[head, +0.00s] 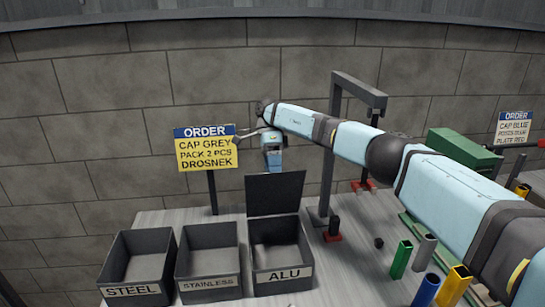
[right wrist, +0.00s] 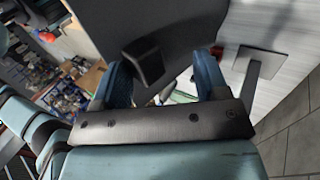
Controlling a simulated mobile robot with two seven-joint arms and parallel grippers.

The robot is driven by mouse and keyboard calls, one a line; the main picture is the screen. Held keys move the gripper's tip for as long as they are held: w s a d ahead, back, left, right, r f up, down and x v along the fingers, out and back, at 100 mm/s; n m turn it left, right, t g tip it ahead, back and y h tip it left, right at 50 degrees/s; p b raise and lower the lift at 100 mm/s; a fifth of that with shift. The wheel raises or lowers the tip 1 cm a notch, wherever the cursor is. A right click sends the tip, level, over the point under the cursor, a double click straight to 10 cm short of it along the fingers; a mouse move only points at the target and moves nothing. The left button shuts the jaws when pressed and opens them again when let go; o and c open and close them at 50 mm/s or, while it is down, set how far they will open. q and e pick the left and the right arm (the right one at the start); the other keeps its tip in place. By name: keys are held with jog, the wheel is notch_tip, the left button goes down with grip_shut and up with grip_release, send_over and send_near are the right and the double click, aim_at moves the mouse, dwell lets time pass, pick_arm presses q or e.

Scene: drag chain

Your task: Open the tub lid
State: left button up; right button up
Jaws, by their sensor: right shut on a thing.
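The ALU tub (head: 283,276) is a dark open-topped bin at the right end of a row of tubs. Its flat dark lid (head: 276,194) stands upright at the tub's back edge, so the tub is open and its inside shows. My right gripper (head: 272,167) is at the lid's top edge in the head view. In the right wrist view its blue fingers (right wrist: 165,80) are on either side of a dark knob (right wrist: 148,62) on the lid panel (right wrist: 135,22), shut on it. My left gripper is not in view.
The STEEL tub (head: 137,290) and STAINLESS tub (head: 208,284) stand open to the left. A yellow order sign (head: 206,152) is behind them. A grey post frame (head: 332,150) rises right of the lid. Coloured tubes (head: 401,259) stand on the right, near my arm.

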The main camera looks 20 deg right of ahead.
jog(key=p+v, duration=0.3)
jog(key=v, duration=0.4)
jog(key=shift+s, duration=0.1)
dwell(0.4)
